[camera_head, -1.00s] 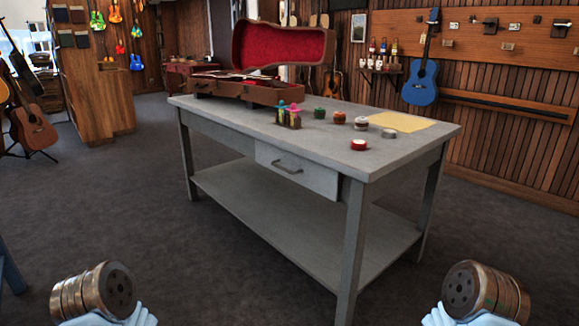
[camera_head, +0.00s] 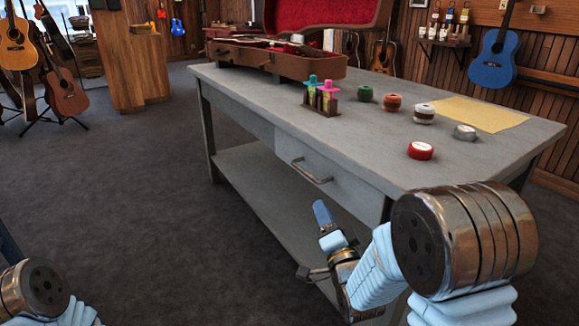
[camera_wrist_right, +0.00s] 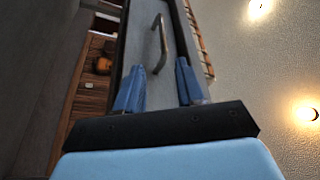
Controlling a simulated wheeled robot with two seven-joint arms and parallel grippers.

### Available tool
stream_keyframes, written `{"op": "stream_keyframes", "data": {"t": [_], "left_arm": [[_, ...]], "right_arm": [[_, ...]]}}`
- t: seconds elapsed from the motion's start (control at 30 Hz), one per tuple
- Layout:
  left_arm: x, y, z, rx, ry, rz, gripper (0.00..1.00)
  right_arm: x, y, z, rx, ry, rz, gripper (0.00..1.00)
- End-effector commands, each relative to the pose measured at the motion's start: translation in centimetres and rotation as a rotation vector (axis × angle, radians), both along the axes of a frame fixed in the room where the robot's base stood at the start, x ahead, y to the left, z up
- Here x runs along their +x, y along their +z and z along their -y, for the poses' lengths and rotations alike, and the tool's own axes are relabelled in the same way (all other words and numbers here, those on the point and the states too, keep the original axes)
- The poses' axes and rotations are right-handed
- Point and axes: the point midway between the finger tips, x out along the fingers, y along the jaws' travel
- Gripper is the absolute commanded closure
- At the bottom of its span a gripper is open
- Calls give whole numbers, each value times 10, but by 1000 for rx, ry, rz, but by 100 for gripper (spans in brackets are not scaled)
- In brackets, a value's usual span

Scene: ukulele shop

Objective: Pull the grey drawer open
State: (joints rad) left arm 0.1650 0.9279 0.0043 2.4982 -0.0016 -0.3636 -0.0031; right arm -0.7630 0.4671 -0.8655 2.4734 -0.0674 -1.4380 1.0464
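The grey drawer (camera_head: 348,186) sits under the top of the grey table and looks shut, its front about flush with the table's side. Its bar handle (camera_head: 311,172) is on the drawer front. My right gripper (camera_head: 324,218) is in front of and below the handle, apart from it. In the right wrist view the right gripper (camera_wrist_right: 158,88) is open, with two blue fingers spread and nothing between them. The handle (camera_wrist_right: 160,44) shows ahead, roughly between the fingertips, with the drawer front (camera_wrist_right: 146,22) behind it. My left gripper is not in view; only part of my left arm shows.
A lower shelf (camera_head: 262,180) runs beneath. The floor before the table is clear.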

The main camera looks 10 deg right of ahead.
Motion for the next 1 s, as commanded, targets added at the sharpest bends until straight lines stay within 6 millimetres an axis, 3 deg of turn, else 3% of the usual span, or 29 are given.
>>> {"op": "stream_keyframes", "data": {"t": [0.17, 0.6, 0.8, 1.0], "left_arm": [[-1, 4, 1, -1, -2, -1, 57], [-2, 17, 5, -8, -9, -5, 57], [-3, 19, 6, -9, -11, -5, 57], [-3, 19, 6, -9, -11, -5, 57]], "right_arm": [[20, 10, -1, 3, 2, 14, 62], [112, 28, -3, 1, 2, 11, 62], [131, 31, -3, 3, 1, 8, 62], [134, 31, -3, 5, 1, 8, 62]]}}
